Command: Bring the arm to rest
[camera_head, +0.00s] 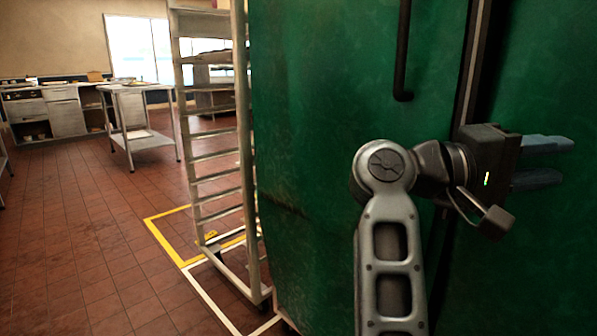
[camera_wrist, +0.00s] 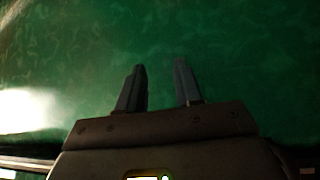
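My gripper (camera_head: 541,162) is at the right of the head view, in front of a large green cabinet (camera_head: 320,130). Its two fingers point right and stand apart with nothing between them. In the wrist view my gripper (camera_wrist: 160,85) also shows open and empty, with the green surface (camera_wrist: 230,50) filling the background. I cannot tell whether the fingers touch the green surface. My arm rises from the bottom of the head view and bends toward the right at the wrist.
A dark vertical handle (camera_head: 403,50) is on the green cabinet, above my arm. A tall metal rack (camera_head: 248,170) stands close at the cabinet's left. A metal table (camera_head: 130,90) and cabinets (camera_head: 65,115) are farther back. The tiled floor (camera_head: 80,230) at left is clear.

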